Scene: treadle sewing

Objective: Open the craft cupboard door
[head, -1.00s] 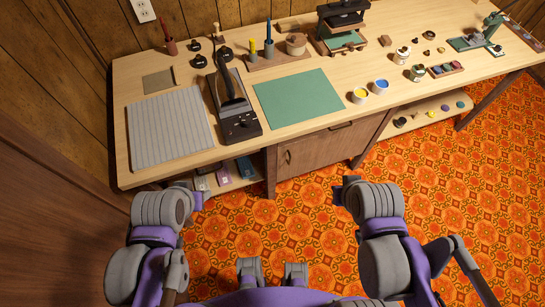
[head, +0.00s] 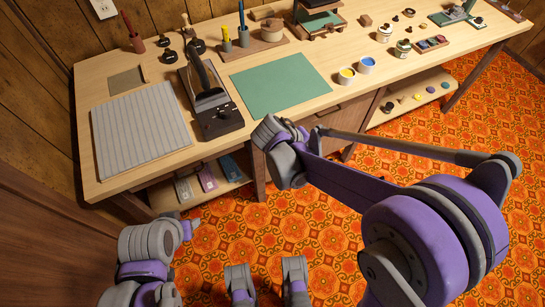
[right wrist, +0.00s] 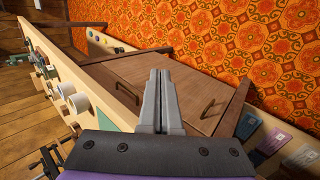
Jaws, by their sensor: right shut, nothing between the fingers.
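The brown wooden craft cupboard (head: 338,112) is under the workbench. My right arm covers most of its front in the head view. In the right wrist view, its door (right wrist: 190,80) looks closed, flush with the front. The door's curved handle (right wrist: 207,108) is to the right of my fingers, and the drawer handle (right wrist: 130,92) is to their left. My right gripper (right wrist: 160,75) is shut and empty, pointing at the cupboard front; I cannot tell its distance. My left gripper (head: 187,229) is low at the left, away from the cupboard, with its fingers hidden.
An open shelf (head: 180,192) with small packets is left of the cupboard. A bench leg (right wrist: 236,105) stands beside the door. The patterned floor in front is open.

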